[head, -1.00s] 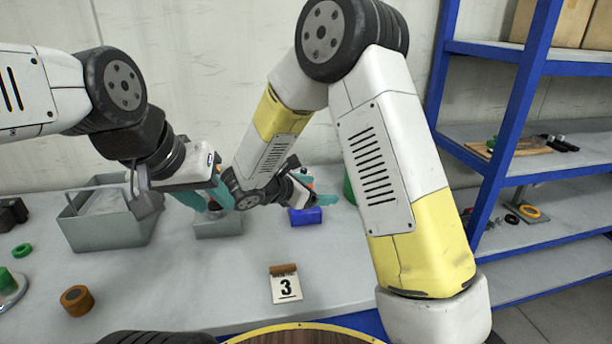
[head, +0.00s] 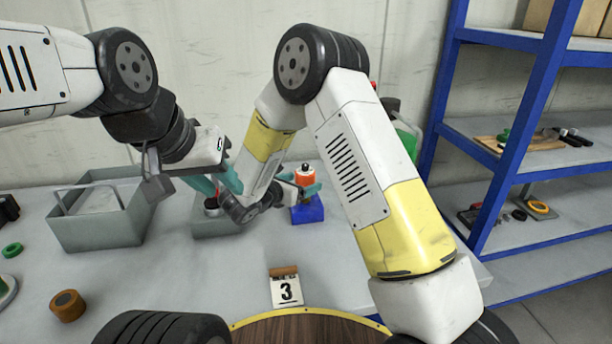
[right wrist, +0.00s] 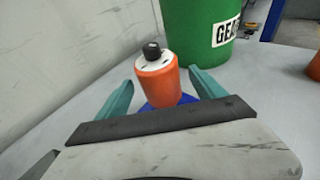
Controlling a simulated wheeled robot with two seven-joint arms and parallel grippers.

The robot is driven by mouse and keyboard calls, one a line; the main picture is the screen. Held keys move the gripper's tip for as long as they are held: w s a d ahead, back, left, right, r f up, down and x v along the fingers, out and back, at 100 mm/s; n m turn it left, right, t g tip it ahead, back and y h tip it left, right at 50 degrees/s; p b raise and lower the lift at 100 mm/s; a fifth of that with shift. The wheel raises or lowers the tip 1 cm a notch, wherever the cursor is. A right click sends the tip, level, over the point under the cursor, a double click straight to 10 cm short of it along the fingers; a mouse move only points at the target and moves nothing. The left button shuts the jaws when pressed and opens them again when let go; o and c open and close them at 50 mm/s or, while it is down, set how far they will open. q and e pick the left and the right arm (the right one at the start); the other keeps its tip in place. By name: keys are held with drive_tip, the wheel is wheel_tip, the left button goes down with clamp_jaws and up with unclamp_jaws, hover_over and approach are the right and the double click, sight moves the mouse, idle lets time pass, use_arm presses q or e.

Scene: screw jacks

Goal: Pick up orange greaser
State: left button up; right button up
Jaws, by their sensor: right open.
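The orange greaser (head: 305,174), an orange cylinder with a white top and dark cap, stands upright on a blue block (head: 308,210) on the table.
A green container (right wrist: 200,35) with a label stands behind the greaser. A large grey bin (head: 95,232) is at left, a small grey box (head: 215,228) beside it. A blue shelf (head: 520,165) stands right.

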drive_tip(key=x, duration=0.5)
drive_tip(key=shift+w+r, duration=0.15)
drive_tip(key=shift+r, duration=0.05)
clamp_jaws()
drive_tip(key=shift+r, duration=0.15)
